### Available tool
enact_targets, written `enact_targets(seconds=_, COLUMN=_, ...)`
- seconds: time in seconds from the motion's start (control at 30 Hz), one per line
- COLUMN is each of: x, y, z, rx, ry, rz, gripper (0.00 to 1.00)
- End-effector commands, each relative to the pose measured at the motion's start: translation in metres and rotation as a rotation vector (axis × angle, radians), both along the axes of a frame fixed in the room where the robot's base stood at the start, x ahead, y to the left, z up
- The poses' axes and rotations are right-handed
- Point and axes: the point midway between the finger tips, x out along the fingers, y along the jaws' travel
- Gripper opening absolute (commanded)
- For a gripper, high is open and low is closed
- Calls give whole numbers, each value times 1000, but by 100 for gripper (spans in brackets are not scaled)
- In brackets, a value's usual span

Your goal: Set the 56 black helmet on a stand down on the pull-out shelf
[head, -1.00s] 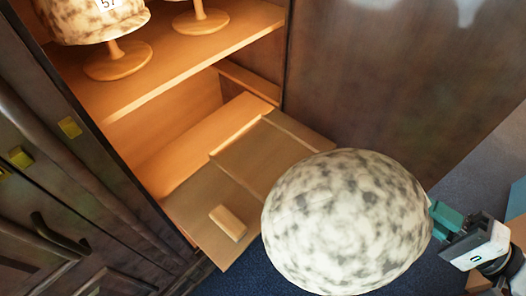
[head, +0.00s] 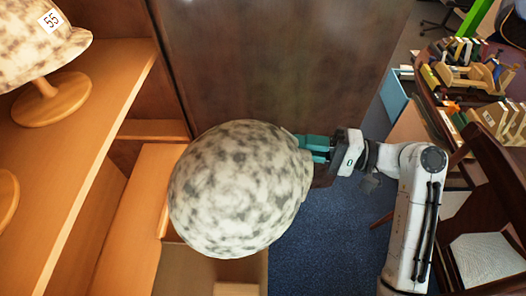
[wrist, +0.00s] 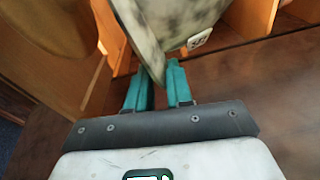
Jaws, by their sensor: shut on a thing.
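The held helmet (head: 238,190) is mottled cream and grey, not black. Its shell fills the middle of the head view, and its stand is hidden beneath it there. My gripper (head: 305,147) is shut on the helmet's edge at its right side. In the wrist view the teal fingers (wrist: 160,82) pinch the rim of the helmet (wrist: 145,28), which bears a small white label (wrist: 200,38) too small to read surely. The pull-out shelf (head: 190,268) shows below the helmet, partly covered by it. The helmet's height above it is unclear.
A helmet labelled 55 (head: 35,40) stands on the upper cabinet shelf (head: 95,125) at left. A dark cabinet door or panel (head: 270,60) stands behind my gripper. A cluttered table (head: 485,95) and a dark chair (head: 465,215) are at right. Blue carpet (head: 325,240) lies open between.

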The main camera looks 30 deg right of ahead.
Motion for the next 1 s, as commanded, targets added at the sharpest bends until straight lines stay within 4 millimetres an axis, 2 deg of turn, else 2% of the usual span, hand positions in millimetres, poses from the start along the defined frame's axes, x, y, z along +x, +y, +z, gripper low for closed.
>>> enact_targets(seconds=0.23, x=52, y=7, z=-20, rx=2, ry=1, rz=2, gripper=0)
enact_targets(seconds=0.5, x=86, y=12, z=-62, rx=2, ry=1, rz=0, gripper=0)
enact_targets(seconds=0.77, x=99, y=14, z=-77, rx=2, ry=-2, rz=0, gripper=0)
enact_targets(seconds=1.0, x=102, y=14, z=-106, rx=4, ry=0, rz=-1, gripper=0)
